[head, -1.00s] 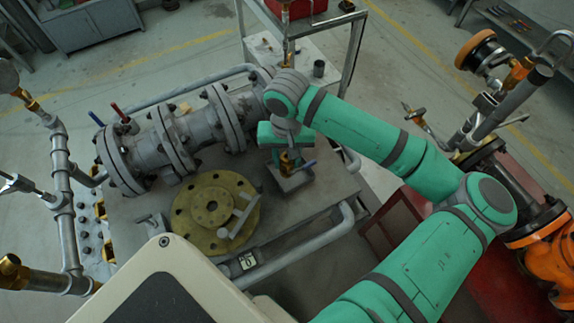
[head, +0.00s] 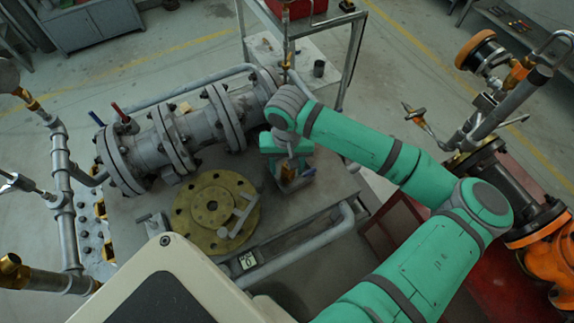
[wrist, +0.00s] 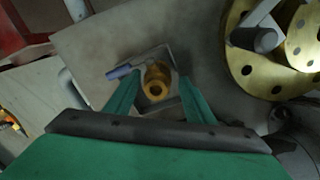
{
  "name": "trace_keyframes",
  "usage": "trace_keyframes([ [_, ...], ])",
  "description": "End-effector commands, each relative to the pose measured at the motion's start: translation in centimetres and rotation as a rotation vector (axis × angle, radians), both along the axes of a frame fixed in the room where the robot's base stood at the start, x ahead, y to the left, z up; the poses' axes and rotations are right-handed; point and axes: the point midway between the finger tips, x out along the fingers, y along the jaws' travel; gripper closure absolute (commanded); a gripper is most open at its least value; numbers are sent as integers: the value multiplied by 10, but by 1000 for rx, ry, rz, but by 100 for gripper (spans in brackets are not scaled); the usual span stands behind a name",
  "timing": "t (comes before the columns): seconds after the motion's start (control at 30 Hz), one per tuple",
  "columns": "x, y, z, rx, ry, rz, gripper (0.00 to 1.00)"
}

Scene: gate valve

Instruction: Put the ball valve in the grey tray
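The ball valve is brass with a blue handle. In the wrist view the ball valve (wrist: 156,84) sits between my gripper's two fingers, inside the walls of the small grey tray (wrist: 170,58). Its blue handle points left over the tray wall. My gripper (wrist: 159,78) has its fingers on either side of the valve, with a visible gap, so it looks open. In the head view the valve (head: 288,172) shows just below my gripper (head: 287,160), over the grey tray (head: 291,186). My gripper hides part of the valve. I cannot tell whether its base touches the tray floor.
A yellow round flange (head: 200,208) lies on the grey table left of the tray. A grey flanged pipe (head: 180,140) runs behind it. A grey rail (head: 300,244) lines the near edge. Bare tabletop lies between flange and tray.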

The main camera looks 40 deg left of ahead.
Motion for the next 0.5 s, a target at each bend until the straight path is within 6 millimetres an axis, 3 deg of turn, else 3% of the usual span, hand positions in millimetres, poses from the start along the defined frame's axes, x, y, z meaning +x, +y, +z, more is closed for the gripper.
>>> trace_keyframes([
  [0.27, 0, 0, 3, 0, -1, 2, 50],
  [0.5, 1, 0, 36, 3, -2, -1, 50],
])
